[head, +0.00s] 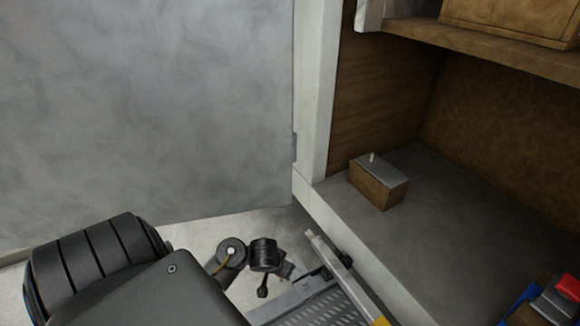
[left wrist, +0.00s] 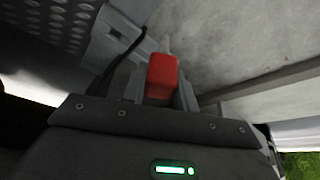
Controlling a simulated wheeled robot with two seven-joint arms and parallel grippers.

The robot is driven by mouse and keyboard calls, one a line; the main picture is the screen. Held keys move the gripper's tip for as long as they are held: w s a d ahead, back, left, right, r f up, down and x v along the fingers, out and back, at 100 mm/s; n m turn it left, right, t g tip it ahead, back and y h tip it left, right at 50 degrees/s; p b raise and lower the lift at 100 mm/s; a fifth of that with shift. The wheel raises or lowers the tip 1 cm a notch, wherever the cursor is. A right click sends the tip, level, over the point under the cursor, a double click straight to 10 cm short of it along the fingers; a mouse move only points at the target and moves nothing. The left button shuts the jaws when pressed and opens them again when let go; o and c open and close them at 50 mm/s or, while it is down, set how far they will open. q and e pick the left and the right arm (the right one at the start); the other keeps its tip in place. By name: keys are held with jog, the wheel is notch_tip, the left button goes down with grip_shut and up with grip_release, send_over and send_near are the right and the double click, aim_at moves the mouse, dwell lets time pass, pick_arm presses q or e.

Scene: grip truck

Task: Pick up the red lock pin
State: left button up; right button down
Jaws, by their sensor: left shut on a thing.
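A red block-shaped piece, which I take to be the red lock pin (left wrist: 162,74), shows in the left wrist view. It stands between the fingers of my left gripper (left wrist: 160,92), which is shut on it. The red piece is upright in that view, and its lower part is hidden by the gripper body. Whether it touches anything beyond the fingers cannot be told. My right gripper is in neither view.
A wooden box with a grey lid (head: 372,190) sits on the grey compartment floor at right. A red, grey and blue item (head: 553,303) is at lower right. A grey wall stands at left.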

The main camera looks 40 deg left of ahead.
pick_arm(q)
jog(key=s+d, duration=0.2)
jog(key=s, duration=0.7)
jog(key=shift+d+b, duration=0.15)
jog(key=shift+b, duration=0.15)
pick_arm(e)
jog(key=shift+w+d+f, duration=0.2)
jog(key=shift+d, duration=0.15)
pick_arm(q)
jog(key=shift+s+r, duration=0.1)
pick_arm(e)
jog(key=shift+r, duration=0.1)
